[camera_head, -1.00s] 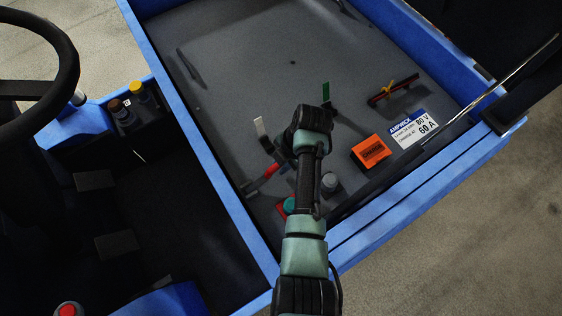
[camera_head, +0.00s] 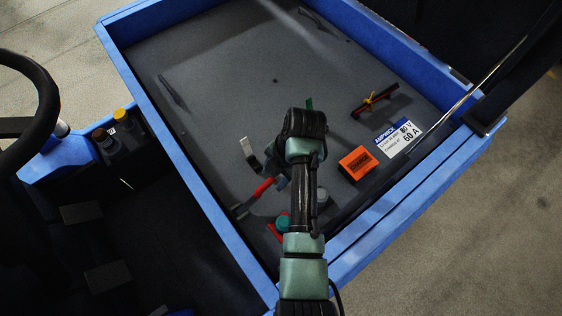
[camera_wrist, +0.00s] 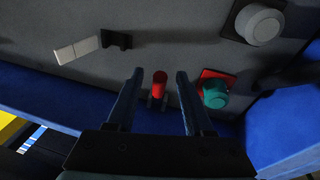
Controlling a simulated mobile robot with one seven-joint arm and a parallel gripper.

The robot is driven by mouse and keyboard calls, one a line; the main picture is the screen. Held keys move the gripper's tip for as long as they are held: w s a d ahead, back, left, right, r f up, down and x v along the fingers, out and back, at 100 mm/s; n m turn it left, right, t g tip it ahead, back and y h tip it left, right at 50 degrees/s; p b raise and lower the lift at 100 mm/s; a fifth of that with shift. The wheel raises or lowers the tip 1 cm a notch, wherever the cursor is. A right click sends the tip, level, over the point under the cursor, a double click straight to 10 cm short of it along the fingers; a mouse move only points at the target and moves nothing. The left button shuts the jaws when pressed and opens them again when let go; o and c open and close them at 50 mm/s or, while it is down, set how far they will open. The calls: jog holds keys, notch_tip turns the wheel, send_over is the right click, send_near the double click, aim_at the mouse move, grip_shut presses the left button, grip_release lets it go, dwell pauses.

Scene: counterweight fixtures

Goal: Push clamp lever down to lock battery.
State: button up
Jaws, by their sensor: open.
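A red-handled lever (camera_head: 264,188) with a grey lower part is at the left of the grey surface in the head view. In the wrist view, the red handle (camera_wrist: 159,82) shows end-on between my fingertips. My gripper (camera_wrist: 159,75) is open, with one finger on each side of the handle in the picture. No contact is visible, and I cannot tell the depth between fingers and handle. In the head view, my arm hides most of the gripper. A pale flat tab (camera_head: 248,162) beside the red lever also shows in the wrist view (camera_wrist: 76,49).
A teal knob on a red base (camera_wrist: 215,93) is close to my right finger in the wrist view. A grey round knob (camera_wrist: 259,24) is beyond it. An orange box (camera_head: 358,163) sits right of my arm. Blue walls (camera_head: 180,150) border the grey surface.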

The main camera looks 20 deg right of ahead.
jog(key=w+v, duration=0.1)
jog(key=v, duration=0.7)
jog(key=shift+s+r+b, duration=0.2)
jog(key=shift+s+b, duration=0.2)
jog(key=shift+s, duration=0.15)
